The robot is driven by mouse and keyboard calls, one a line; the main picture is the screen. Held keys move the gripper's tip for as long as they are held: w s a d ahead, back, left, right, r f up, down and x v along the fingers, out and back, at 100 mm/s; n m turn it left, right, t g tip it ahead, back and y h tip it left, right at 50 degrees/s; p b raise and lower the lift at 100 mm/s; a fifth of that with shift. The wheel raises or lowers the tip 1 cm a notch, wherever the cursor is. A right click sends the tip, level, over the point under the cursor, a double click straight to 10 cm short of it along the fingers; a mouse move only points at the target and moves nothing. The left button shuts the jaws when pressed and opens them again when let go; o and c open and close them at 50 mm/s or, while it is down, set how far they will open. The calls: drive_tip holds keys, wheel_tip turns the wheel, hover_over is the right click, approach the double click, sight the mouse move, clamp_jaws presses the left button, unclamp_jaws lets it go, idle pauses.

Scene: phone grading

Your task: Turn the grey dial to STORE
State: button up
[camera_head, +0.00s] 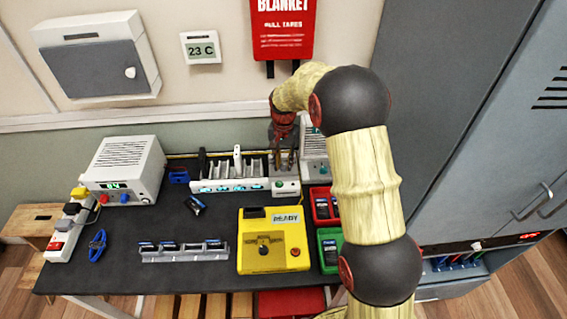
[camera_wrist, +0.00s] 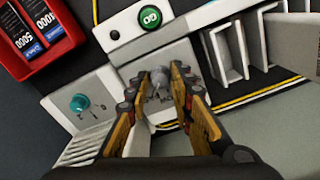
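The grey dial (camera_wrist: 160,82) is on a light panel in the wrist view. I see no clear contact between the fingertips and the dial. In the head view my gripper (camera_head: 285,160) is at the back of the bench, by the right end of the white slotted rack, and the dial is hidden there.
A green button (camera_wrist: 150,17) is close to the dial. A white box with a teal knob (camera_wrist: 80,103) stands beside it. The white slotted rack (camera_head: 230,185) is to the left, holding upright items. A yellow tester (camera_head: 250,255) and red and green trays are in front.

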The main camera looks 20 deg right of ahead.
clamp_jaws()
drive_tip(key=shift+n+p, duration=0.3)
drive_tip(key=shift+r+n+p, duration=0.2)
drive_tip(key=shift+n+p, duration=1)
drive_tip(key=n+p, duration=0.3)
drive_tip(key=n, duration=0.1)
drive_tip(key=shift+n, duration=0.3)
drive_tip(key=n+p, duration=0.2)
drive_tip(key=n, duration=0.3)
drive_tip(key=shift+f+p, duration=0.1)
drive_tip(key=shift+p, duration=0.25)
drive_tip(key=n+p, duration=0.1)
drive_tip(key=n, duration=0.4)
drive_tip(key=shift+n, duration=0.3)
drive_tip(key=o, duration=0.5)
unclamp_jaws()
drive_tip(key=shift+f, duration=0.1)
